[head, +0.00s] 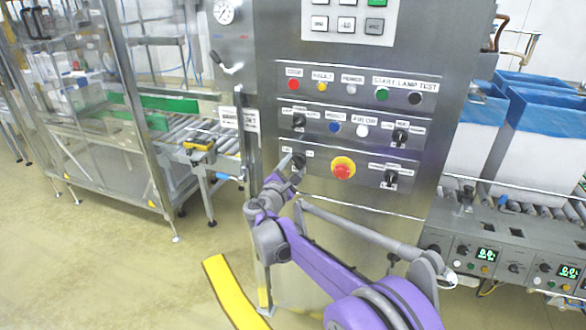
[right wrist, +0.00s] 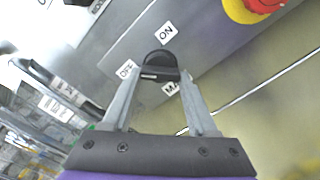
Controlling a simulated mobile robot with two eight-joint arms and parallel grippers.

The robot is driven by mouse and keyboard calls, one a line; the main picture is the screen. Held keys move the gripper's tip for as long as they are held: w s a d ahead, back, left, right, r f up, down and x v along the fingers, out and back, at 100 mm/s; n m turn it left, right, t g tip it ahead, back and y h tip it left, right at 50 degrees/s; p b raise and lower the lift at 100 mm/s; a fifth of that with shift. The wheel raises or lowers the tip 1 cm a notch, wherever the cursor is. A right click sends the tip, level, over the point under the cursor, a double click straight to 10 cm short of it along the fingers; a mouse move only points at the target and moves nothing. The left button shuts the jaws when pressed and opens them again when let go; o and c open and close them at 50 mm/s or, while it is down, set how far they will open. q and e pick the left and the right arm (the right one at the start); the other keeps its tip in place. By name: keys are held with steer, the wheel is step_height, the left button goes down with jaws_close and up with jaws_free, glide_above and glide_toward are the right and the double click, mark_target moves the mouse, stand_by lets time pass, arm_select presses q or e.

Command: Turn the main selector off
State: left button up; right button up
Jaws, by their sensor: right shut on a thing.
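The main selector (right wrist: 160,62) is a black rotary knob on the grey metal panel. In the right wrist view, an OFF label (right wrist: 126,69) is to its left, an ON label (right wrist: 167,32) is above it, and a partly hidden label starting "MA" is below. My right gripper (right wrist: 160,76) is shut on the knob's handle, one finger on each side. I cannot tell exactly which label the knob points to. In the head view, my right gripper (head: 294,164) is at the panel's lower left and mostly hides the selector. My left gripper is not in view.
A red emergency stop button (head: 343,168) on a yellow base is just right of my gripper. Another black selector (head: 391,177) is farther right. A caged roller conveyor (head: 185,145) stands left, and blue-lined boxes (head: 545,115) stand right. Open floor lies at lower left.

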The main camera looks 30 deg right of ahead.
steer(key=shift+n, duration=0.3)
stand_by(0.4)
steer(key=o, duration=1.4)
steer(key=b+v, duration=0.1)
steer(key=v, duration=0.9)
steer(key=shift+s+a, duration=0.25)
steer(key=shift+a, duration=0.05)
